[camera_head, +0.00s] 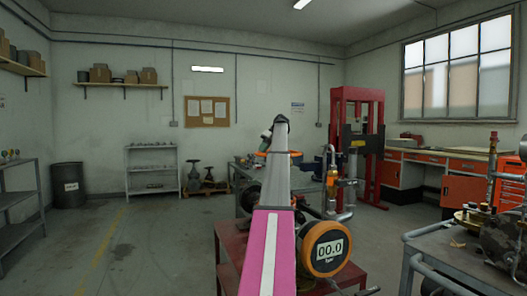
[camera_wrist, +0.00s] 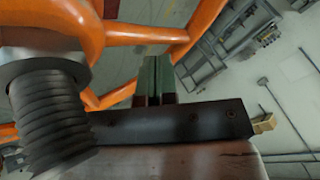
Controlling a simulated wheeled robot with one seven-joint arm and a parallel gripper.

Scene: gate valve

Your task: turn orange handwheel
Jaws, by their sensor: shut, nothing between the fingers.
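The orange handwheel (camera_wrist: 205,18) fills the upper left of the wrist view, with its hub, spokes and part of its rim showing. A threaded stem (camera_wrist: 50,115) stands at the left, below the hub. My gripper (camera_wrist: 155,62) has its two grey-green fingers side by side, shut and empty. The fingers reach up into the gap between spokes, inside the rim. I cannot tell whether they touch a spoke. In the head view only slivers of the handwheel (camera_head: 263,153) show on both sides of my pink and white arm. My arm hides the fingers and most of the valve there.
A round digital gauge (camera_head: 325,249) reading 00.0 is at the right of my arm, above a dark red table (camera_head: 230,250). A grey cart (camera_head: 440,245) with pipe fittings stands at the right. A red press frame (camera_head: 375,110) stands behind. The floor at the left is clear.

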